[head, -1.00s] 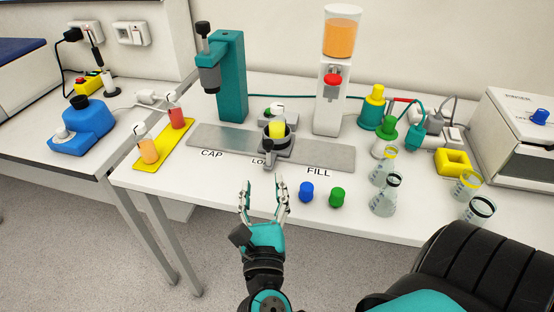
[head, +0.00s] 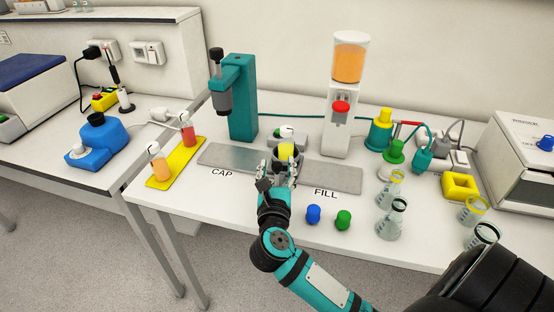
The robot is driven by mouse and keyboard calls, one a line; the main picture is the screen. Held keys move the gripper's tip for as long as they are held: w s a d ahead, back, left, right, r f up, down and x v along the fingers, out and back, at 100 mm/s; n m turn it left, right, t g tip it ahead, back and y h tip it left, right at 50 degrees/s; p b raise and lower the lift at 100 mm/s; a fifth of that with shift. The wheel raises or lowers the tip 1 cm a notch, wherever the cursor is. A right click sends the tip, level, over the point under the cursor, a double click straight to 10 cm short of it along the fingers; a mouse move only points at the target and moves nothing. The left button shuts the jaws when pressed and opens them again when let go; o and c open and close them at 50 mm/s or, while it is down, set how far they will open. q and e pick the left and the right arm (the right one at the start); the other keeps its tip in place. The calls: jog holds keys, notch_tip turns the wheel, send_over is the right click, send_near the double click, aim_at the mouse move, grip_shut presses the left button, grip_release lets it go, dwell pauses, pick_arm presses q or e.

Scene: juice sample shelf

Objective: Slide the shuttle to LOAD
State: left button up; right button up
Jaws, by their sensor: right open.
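The shuttle (head: 297,155), a dark grey cup holder with a yellow piece (head: 287,150) in it, sits mid-way along the grey track (head: 335,176) in the head view. It stands between the CAP and FILL labels. My right gripper (head: 279,172) is at its front side, open, with its fingers to either side of the shuttle's front. The gripper hides the shuttle's front handle and the LOAD label, so I cannot tell whether the fingers touch it. My left gripper is not in view.
A teal press (head: 240,100) stands behind the track's left part and a juice dispenser (head: 342,120) behind its right part. Blue (head: 313,214) and green (head: 343,219) caps lie right of my arm. Flasks (head: 390,222) stand further right. A yellow tray (head: 188,167) holds samples at left.

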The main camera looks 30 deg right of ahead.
jog(key=shift+x, duration=1)
grip_shut()
jog(key=shift+f, duration=0.15)
